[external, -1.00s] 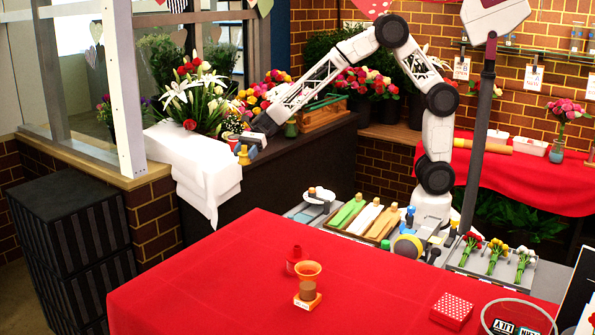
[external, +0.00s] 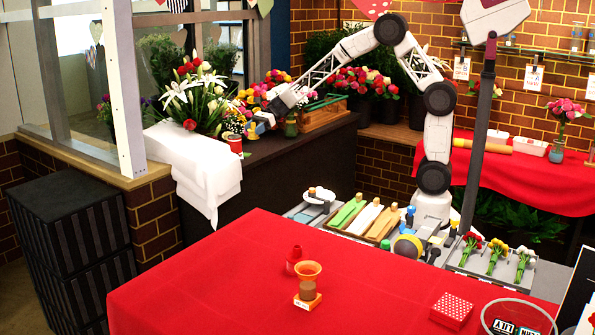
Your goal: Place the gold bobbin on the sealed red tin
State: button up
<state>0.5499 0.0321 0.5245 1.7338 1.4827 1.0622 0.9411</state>
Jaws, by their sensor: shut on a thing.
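The red tin (external: 235,144) stands on the dark counter at the back left, at the edge of the white cloth. My gripper (external: 257,127) is just above and to the right of it, shut on a small gold thing, which looks like the gold bobbin (external: 252,134). The bobbin is small in this view and partly hidden by the fingers. It seems to be held in the air, apart from the tin.
A white-lily and rose bouquet (external: 196,98) stands close on the left. The white cloth (external: 190,160) drapes over the counter's left end.

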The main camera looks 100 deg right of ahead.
aim_at(235, 136)
jog(key=s+d+m+h, duration=0.1)
jog(key=s+d, duration=0.5)
jog(key=d, duration=0.5)
jog(key=shift+d+r+m+t+h, duration=0.3)
jog(key=shift+d+r+t, duration=0.05)
jog(key=shift+t, duration=0.05)
jog(key=shift+w, duration=0.15)
jog(key=w+d, duration=0.2)
jog(key=w, duration=0.2)
jog(key=w+d+f, duration=0.1)
jog(key=w+d, duration=0.2)
jog(key=w, duration=0.2)
jog(key=w+d, duration=0.2)
jog(key=w, duration=0.2)
jog(key=shift+w+d+f, duration=0.3)
jog(key=shift+w+d, duration=0.1)
jog(key=shift+f, duration=1.7)
jog(key=shift+f, duration=0.15)
jog(key=o, duration=0.9)
